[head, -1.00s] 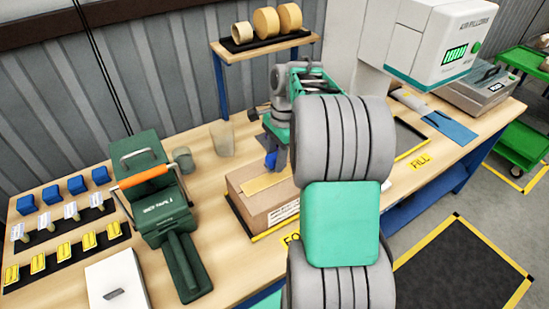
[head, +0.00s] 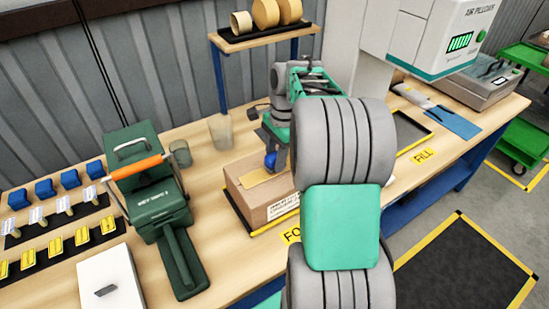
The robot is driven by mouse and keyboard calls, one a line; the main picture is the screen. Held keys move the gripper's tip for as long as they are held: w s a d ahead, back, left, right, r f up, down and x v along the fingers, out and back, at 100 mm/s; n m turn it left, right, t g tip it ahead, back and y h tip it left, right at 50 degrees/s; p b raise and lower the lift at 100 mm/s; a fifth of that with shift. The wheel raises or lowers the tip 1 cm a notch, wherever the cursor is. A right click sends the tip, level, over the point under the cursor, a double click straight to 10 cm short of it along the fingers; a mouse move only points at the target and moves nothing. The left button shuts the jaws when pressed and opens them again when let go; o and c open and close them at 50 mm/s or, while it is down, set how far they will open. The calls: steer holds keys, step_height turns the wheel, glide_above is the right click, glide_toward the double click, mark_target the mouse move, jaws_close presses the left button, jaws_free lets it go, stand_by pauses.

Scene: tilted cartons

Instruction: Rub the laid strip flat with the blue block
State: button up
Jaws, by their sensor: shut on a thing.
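A brown carton (head: 262,209) stands on the bench in the head view, with printed text on its side. A tan strip (head: 252,179) lies along its top, and my arm hides its right part. My gripper (head: 272,165) is over the top of the carton, near the strip, and is shut on a blue block (head: 270,160). The block is small and partly hidden by the gripper; I cannot tell whether it touches the strip. Several more blue blocks (head: 70,180) sit in a row at the far left.
A green tape dispenser (head: 150,200) with an orange handle stands left of the carton. A white box (head: 111,284) is in front of it. A clear cup (head: 220,132) stands behind the carton. A shelf (head: 262,37) with tape rolls rises at the back. Bare bench lies between dispenser and carton.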

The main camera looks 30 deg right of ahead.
mark_target(247, 182)
steer(key=shift+f, duration=0.45)
stand_by(0.6)
steer(key=shift+s+a+p, duration=0.1)
steer(key=shift+a+p, duration=1.1)
steer(key=shift+a, duration=3.25)
steer(key=shift+d+p, duration=1.9)
steer(key=shift+d, duration=6.95)
step_height(247, 182, up, 7)
steer(key=p, duration=0.6)
steer(key=shift+p, duration=0.3)
